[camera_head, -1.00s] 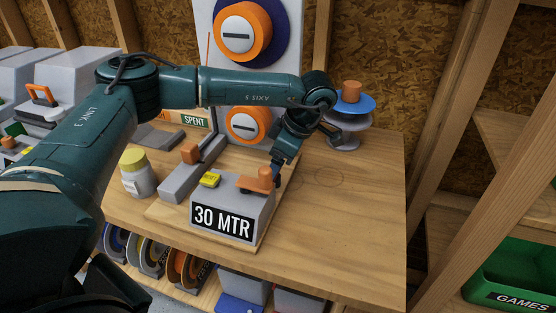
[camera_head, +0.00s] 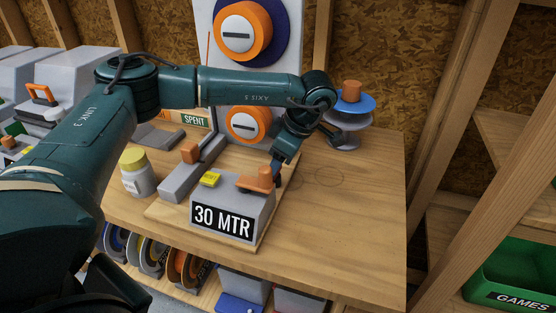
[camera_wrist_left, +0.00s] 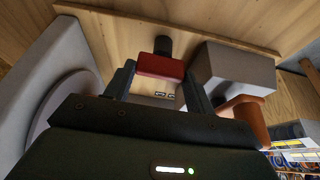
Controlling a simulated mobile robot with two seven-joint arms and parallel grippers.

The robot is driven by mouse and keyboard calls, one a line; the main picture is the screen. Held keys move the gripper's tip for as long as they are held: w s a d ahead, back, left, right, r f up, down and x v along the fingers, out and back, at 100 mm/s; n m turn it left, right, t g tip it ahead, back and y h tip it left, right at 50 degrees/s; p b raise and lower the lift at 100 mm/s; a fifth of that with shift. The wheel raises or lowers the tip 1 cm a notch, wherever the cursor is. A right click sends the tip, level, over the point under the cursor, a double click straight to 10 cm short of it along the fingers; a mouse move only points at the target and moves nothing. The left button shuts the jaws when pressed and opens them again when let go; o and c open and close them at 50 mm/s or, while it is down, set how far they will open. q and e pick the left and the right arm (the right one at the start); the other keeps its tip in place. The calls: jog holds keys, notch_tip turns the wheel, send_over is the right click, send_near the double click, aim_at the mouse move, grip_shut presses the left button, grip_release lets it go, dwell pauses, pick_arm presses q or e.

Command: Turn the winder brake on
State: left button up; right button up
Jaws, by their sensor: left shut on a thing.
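The winder stands on a wooden board (camera_head: 165,212) on the bench. Its grey counter box (camera_head: 266,213) is labelled "30 MTR" and carries an orange crank (camera_head: 258,180) on top. My left gripper (camera_head: 277,178) points down just behind the box's right end. In the left wrist view, a red handle (camera_wrist_left: 160,66) on a dark stub lies between the fingers, and my left gripper (camera_wrist_left: 158,85) is shut on it. The box (camera_wrist_left: 238,72) and the crank (camera_wrist_left: 247,112) are close on the right there. In the head view the red handle is hidden. My right gripper is out of view.
A yellow-lidded jar (camera_head: 137,174) stands left of the winder. A spool stand with a blue disc (camera_head: 352,104) is at the back right. A white upright panel (camera_head: 274,70) with orange hubs rises behind. The bench (camera_head: 355,220) is clear on the right.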

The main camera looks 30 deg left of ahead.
pick_arm(q)
jog(key=m+t, duration=0.1)
jog(key=m, duration=0.2)
jog(key=shift+s, duration=0.1)
jog(key=m+t+b, duration=0.1)
jog(key=m, duration=0.3)
jog(key=shift+s+t, duration=0.1)
jog(key=shift+t, duration=0.3)
jog(key=m+t+h+b, duration=0.1)
jog(key=m, duration=0.2)
jog(key=shift+a+m+b, duration=0.1)
jog(key=shift+m+b, duration=0.2)
jog(key=shift+b, duration=0.05)
jog(key=m+b, duration=0.1)
jog(key=m, duration=0.1)
jog(key=shift+s+m+t+h, duration=0.1)
jog(key=shift+m+t+h, duration=0.2)
jog(key=shift+t+h, duration=0.1)
jog(key=shift+m+h+b, duration=0.3)
jog(key=shift+m+b, duration=0.05)
jog(key=shift+m, duration=0.45)
jog(key=shift+a+m+t+h+b, duration=0.1)
jog(key=shift+m+t+h+b, duration=0.3)
jog(key=shift+m, duration=1)
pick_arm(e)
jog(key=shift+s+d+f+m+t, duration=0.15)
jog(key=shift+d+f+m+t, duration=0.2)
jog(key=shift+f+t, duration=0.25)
